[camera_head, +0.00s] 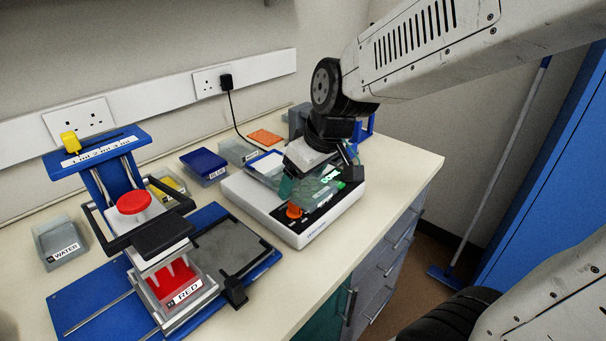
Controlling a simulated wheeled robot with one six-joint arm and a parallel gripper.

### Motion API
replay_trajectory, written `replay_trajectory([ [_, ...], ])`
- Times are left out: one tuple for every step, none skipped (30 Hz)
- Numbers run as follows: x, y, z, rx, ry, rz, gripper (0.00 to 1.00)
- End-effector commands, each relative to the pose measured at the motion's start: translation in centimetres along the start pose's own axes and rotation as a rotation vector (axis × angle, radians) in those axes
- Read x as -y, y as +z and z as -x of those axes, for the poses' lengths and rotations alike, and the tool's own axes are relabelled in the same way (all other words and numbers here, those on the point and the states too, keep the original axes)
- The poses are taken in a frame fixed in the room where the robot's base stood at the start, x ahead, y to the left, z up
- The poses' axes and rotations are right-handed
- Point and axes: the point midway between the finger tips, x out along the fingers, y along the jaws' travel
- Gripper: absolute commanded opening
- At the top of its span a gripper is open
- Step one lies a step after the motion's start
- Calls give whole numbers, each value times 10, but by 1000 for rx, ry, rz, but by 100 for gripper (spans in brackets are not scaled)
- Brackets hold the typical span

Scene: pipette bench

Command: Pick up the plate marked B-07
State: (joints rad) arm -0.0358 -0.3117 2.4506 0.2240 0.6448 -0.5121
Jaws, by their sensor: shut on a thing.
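My gripper (316,180) is over the white bench device (262,205) at the right of the bench. It is shut on a greenish, translucent plate (311,194), low over the device's dark top. The jaws and wrist cover part of this plate, and I cannot read the marking B-07 on it. I cannot tell whether the plate still touches the device. An orange knob (294,211) sits on the device just left of the plate.
A blue multichannel pipette stand (110,185) with a RED trough (187,291) fills the left. A WATER box (60,243), a BLUE box (204,165) and an orange pad (265,137) lie towards the wall. The bench's right end (405,162) is clear.

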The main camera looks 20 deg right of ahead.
Motion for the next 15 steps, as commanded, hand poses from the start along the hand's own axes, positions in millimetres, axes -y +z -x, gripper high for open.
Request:
replay_trajectory([
  [0,0,0,0,0,0,51],
  [0,0,0,0,0,0,51],
  [0,0,0,-1,0,0,51],
  [0,-1,1,-1,0,0,51],
  [0,-1,1,-1,0,0,51],
  [0,-2,2,-1,0,0,51],
  [0,-2,4,-2,0,0,51],
  [0,-2,5,-2,0,0,51],
  [0,-3,7,-2,0,0,51],
  [0,-4,8,-2,0,0,51],
  [0,-5,10,-2,0,0,51],
  [0,-6,13,-3,1,0,51],
  [0,-7,14,-3,1,0,51],
  [0,-8,16,-3,1,0,51],
  [0,-8,18,-3,0,0,51],
])
